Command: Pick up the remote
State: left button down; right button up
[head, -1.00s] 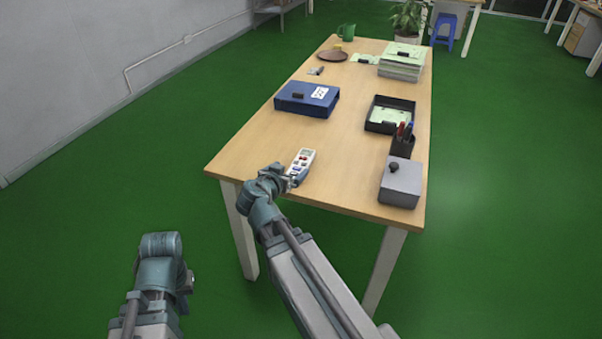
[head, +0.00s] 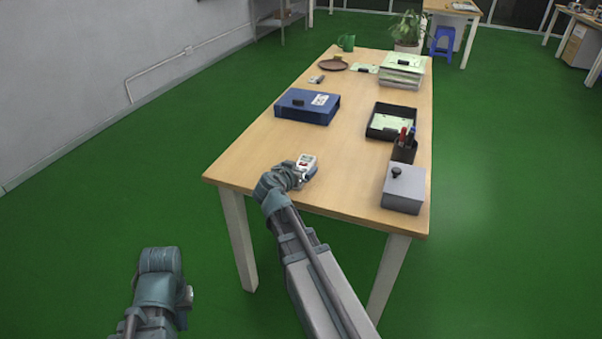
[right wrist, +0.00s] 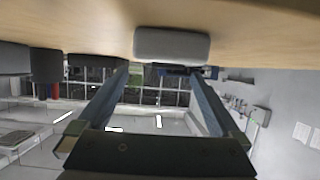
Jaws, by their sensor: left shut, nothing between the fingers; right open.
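The remote (head: 307,161) lies on the wooden table near its front edge, pale with coloured buttons. Its near part is hidden behind my right gripper (head: 299,176) in the head view. In the right wrist view the remote (right wrist: 172,44) shows end-on against the tabletop, in front of the two spread fingers of my right gripper (right wrist: 162,78). The right gripper is open and low at the table; I cannot tell whether the fingers touch the remote. My left gripper (head: 186,296) is shut and empty, off the table above the green floor.
The table (head: 345,185) has bare wood around the remote. A grey box (head: 404,190) and a pen holder (head: 404,150) stand to the right. A blue binder (head: 307,107) lies beyond, with a black tray (head: 392,122) to its right.

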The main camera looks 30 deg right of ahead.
aim_at(303, 165)
jog(key=b+x, duration=0.1)
jog(key=x, duration=0.1)
jog(key=b+x, duration=0.1)
jog(key=x, duration=0.2)
jog(key=shift+a+f, duration=0.2)
jog(key=shift+f, duration=0.05)
jog(key=shift+r, duration=0.1)
grip_shut()
